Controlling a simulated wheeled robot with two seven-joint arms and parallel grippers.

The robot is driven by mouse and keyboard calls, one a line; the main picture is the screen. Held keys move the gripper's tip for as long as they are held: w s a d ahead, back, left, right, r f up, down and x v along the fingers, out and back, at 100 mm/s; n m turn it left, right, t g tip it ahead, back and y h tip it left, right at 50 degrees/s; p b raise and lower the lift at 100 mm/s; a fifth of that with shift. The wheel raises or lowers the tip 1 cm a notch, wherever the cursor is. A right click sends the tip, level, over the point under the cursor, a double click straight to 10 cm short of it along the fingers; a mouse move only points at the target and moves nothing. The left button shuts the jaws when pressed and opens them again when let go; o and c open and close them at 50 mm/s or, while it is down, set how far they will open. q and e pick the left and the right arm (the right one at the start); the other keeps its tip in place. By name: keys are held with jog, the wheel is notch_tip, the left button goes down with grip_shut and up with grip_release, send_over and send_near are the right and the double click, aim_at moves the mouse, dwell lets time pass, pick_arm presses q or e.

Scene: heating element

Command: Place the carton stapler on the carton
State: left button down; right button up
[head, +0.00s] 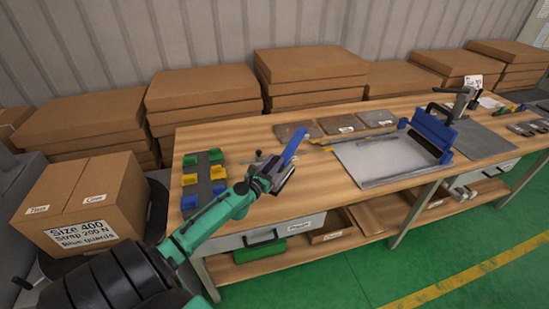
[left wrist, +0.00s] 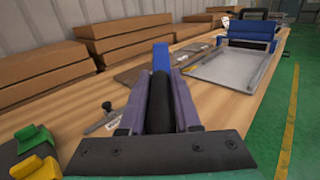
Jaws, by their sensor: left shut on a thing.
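My left gripper (head: 275,172) is shut on a tool with a blue body (head: 293,146) and black grip, which looks like the carton stapler. It is held over the workbench near its front edge. In the left wrist view the stapler's black grip (left wrist: 160,106) lies between the two purple fingers, and its blue end (left wrist: 160,56) points away from me. Part of it is hidden by the gripper. The brown carton (head: 84,204), labelled "Size 400", stands closed at the left, well apart from the gripper. My right gripper is not in view.
The wooden workbench (head: 350,206) bears a rack with yellow, blue and green blocks (head: 204,178), a metal plate with a blue bar (head: 428,134), and a grey tool with a black handle (head: 461,98). Flat cardboard stacks (head: 200,87) line the wall behind.

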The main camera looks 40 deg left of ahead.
aim_at(274, 177)
pick_arm(q)
notch_tip(274, 177, down, 7)
jog(key=b, duration=0.5)
jog(key=shift+f, duration=0.1)
jog(key=shift+r, duration=0.2)
jog(key=c, duration=1)
grip_release()
jog(key=shift+f, duration=0.25)
jog(key=o, duration=0.4)
jog(key=shift+s+d+r, duration=0.1)
jog(key=shift+s+r, duration=0.05)
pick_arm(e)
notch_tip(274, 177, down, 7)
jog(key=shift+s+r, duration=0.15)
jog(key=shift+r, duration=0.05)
